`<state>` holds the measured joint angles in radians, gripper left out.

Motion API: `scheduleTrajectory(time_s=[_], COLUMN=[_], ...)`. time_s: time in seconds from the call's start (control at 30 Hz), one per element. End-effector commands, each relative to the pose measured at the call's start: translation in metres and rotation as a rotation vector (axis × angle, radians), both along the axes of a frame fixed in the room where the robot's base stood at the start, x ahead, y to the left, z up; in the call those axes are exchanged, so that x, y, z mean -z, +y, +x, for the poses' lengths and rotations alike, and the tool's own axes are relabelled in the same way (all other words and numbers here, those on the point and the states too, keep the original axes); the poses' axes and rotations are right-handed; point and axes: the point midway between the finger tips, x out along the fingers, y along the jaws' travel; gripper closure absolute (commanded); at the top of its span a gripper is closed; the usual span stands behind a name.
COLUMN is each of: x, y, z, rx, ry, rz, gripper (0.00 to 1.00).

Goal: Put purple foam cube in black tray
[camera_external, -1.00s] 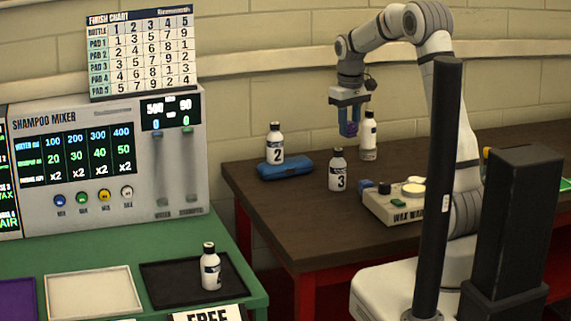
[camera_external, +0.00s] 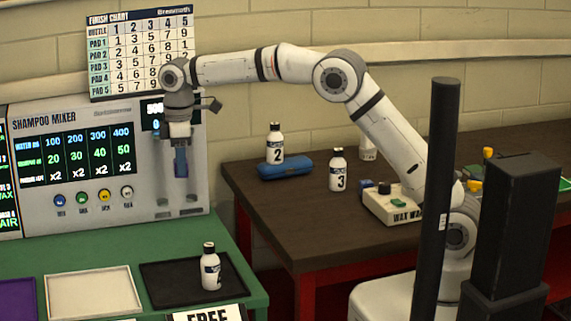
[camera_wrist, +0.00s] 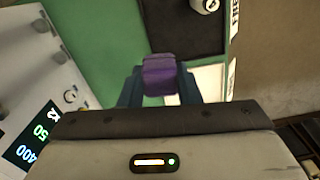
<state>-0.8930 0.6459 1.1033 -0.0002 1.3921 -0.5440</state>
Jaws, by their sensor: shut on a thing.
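My gripper (camera_external: 181,162) is shut on the purple foam cube (camera_wrist: 160,75), which sits between its two blue fingers in the wrist view. In the external view the cube is mostly hidden by a finger. The gripper is high in front of the shampoo mixer, above the back of the green table. The black tray (camera_external: 168,296) lies on the green table, below the gripper in the picture. It also shows at the top of the wrist view (camera_wrist: 165,30). A white bottle with a dark label (camera_external: 210,272) stands upright in the tray's right part.
The shampoo mixer (camera_external: 95,205) stands behind the trays. A white tray (camera_external: 92,296) and a purple tray (camera_external: 16,300) lie left of the black one. A sign (camera_external: 207,315) stands at the front edge.

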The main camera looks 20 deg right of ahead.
Motion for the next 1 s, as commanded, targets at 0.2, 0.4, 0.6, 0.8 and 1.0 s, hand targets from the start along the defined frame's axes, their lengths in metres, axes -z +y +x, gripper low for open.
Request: scheduleTrajectory(time_s=[0.2, 0.4, 0.6, 0.8, 1.0], x=[0.002, 0.024, 0.071, 0.121, 0.154], y=[0.037, 0.047, 0.047, 0.046, 0.047], z=[-0.034, -0.045, -0.045, -0.045, -0.045], rx=[-0.103, -0.136, -0.135, -0.134, -0.134], ry=[0.000, 0.003, 0.003, 0.002, 0.001], rz=[0.000, -0.004, -0.004, -0.003, -0.002], gripper=[0.91, 0.91, 0.91, 0.91, 0.91])
